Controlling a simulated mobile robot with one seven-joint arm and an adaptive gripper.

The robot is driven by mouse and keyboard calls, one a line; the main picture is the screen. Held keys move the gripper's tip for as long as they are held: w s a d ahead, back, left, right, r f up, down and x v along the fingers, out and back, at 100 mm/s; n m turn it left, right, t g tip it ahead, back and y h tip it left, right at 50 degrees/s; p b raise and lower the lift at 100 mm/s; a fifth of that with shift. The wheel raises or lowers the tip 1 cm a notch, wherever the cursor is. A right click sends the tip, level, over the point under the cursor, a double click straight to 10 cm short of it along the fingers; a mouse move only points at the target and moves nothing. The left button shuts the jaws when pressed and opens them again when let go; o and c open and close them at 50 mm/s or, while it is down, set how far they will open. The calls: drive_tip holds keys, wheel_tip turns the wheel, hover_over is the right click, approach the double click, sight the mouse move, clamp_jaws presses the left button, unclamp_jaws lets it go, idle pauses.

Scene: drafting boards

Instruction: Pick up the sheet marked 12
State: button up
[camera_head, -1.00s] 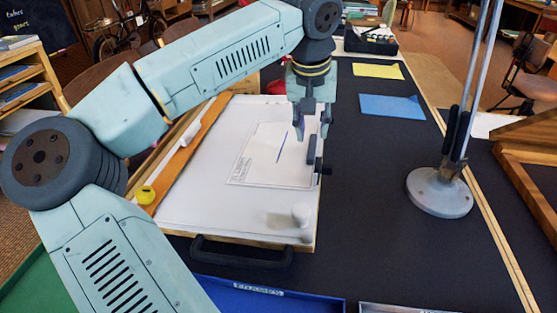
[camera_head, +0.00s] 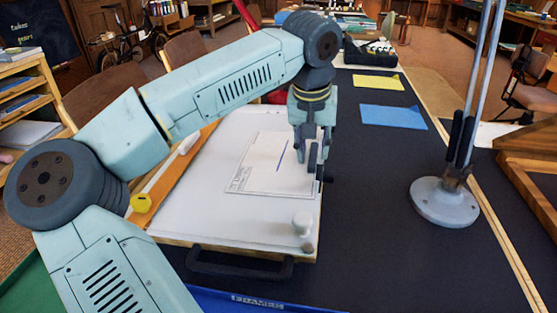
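A white sheet (camera_head: 254,177) with a thin border, small lettering and a blue line lies flat on the white drafting board (camera_head: 200,217). Its lettering is too small to read, so I cannot tell whether it is marked 12. My gripper (camera_head: 313,156) points down over the right edge of the sheet and board. Its two fingers look apart, with no sheet between them. A dark clamp-like part (camera_head: 321,173) at the board's right edge lies close to the fingertips. I cannot tell whether they touch it. My gripper hides the sheet's upper right corner.
A white knob-like object (camera_head: 302,224) stands near the board's front right corner. A lamp base (camera_head: 444,203) stands right. Blue (camera_head: 392,116) and yellow (camera_head: 376,82) sheets lie behind on the dark table, which is clear between.

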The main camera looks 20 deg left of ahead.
drive_tip(key=shift+r, duration=0.1)
idle(0.5)
drive_tip(key=shift+c, duration=0.3)
clamp_jaws()
drive_tip(key=shift+r+p, duration=0.1)
drive_tip(key=shift+p, duration=0.25)
drive_tip(key=shift+r+p, duration=0.45)
drive_tip(key=shift+r, duration=0.05)
drive_tip(key=shift+a+r+p, duration=0.15)
drive_tip(key=shift+r+p, duration=0.45)
drive_tip(key=shift+s+a+r+p, duration=0.1)
drive_tip(key=shift+a+r+p, duration=0.1)
drive_tip(key=shift+r+p, duration=0.55)
drive_tip(key=shift+a+r+p, duration=0.15)
drive_tip(key=shift+r+p, duration=0.45)
drive_tip(key=shift+r, duration=0.2)
drive_tip(key=shift+s+a+r+p, duration=0.1)
drive_tip(key=shift+a+r+p, duration=0.1)
drive_tip(key=shift+r+p, duration=0.55)
